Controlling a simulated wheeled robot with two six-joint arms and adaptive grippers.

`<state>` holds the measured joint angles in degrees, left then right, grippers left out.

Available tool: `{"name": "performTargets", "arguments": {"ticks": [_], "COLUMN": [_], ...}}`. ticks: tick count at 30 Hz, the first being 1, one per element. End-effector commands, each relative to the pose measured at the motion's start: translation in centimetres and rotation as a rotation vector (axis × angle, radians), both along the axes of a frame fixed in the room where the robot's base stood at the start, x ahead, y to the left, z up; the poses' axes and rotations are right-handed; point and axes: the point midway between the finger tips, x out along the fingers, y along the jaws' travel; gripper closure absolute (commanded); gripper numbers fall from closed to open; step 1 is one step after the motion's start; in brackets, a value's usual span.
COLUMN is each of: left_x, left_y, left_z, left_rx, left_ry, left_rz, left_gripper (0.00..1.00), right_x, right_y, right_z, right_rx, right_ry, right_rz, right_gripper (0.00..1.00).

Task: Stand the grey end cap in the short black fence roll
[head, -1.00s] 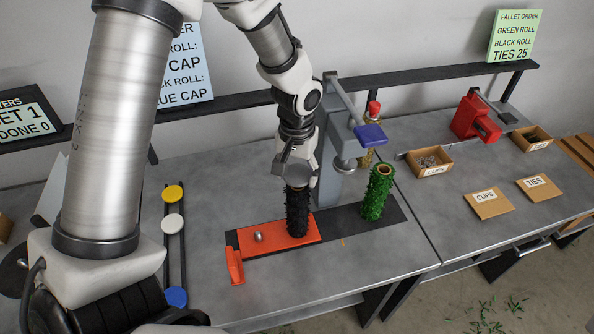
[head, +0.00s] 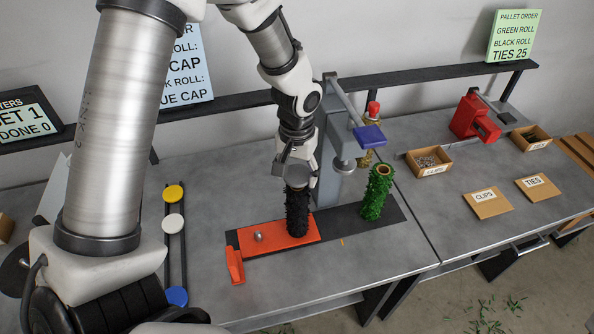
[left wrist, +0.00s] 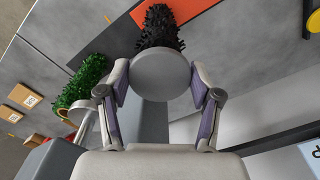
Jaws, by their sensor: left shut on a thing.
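The grey end cap (left wrist: 160,73) is a round disc between the fingers of my left gripper (left wrist: 160,98) in the left wrist view. The gripper (head: 297,170) is shut on it, over the top of the short black fence roll (head: 298,213). The roll is bristly and stands upright at the right end of the orange plate (head: 275,240). It also shows behind the cap in the left wrist view (left wrist: 158,25). The cap hides the roll's top opening, so I cannot tell whether it is inserted or just above. My right gripper is not in view.
A green roll (head: 377,195) stands to the right on the dark strip, near a grey press post (head: 328,150) with a blue pad (head: 369,136). Yellow, pale and blue discs (head: 173,222) sit on a rack at left. The right table holds boxes and a red tool (head: 475,118).

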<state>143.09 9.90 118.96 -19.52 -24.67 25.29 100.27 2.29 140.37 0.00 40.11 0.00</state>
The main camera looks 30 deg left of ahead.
Motion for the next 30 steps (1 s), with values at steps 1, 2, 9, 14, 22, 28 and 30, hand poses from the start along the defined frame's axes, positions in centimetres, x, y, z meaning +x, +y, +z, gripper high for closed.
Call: {"name": "performTargets", "arguments": {"ticks": [1, 2, 9, 14, 22, 28, 30], "left_x": [0.0, -0.01, -0.02, -0.03, -0.03, -0.04, -0.04], "left_y": [0.0, 0.0, 0.01, 0.0, 0.0, 0.0, 0.0], "left_z": [-0.02, -0.02, 0.01, 0.06, -0.09, -0.58, -0.76], "left_rx": [0.0, 0.0, 0.0, 0.0, 0.0, 0.0, 0.0], "left_ry": [0.0, 0.0, 0.001, 0.001, 0.001, 0.001, 0.001], "left_rz": [0.0, 0.0, 0.0, 0.0, 0.0, 0.0, 0.0], "left_gripper": [0.62, 0.62, 0.62, 0.62, 0.62, 0.62, 0.62], "right_x": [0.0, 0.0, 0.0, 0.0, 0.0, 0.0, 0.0], "right_y": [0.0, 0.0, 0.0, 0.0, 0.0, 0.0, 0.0], "right_z": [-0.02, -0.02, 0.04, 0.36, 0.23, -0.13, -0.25], "right_rx": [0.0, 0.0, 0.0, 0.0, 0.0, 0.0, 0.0], "right_ry": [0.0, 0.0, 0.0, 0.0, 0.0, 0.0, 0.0], "right_rz": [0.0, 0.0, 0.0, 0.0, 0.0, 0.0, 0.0], "right_gripper": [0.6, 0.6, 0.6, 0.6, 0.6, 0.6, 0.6]}}
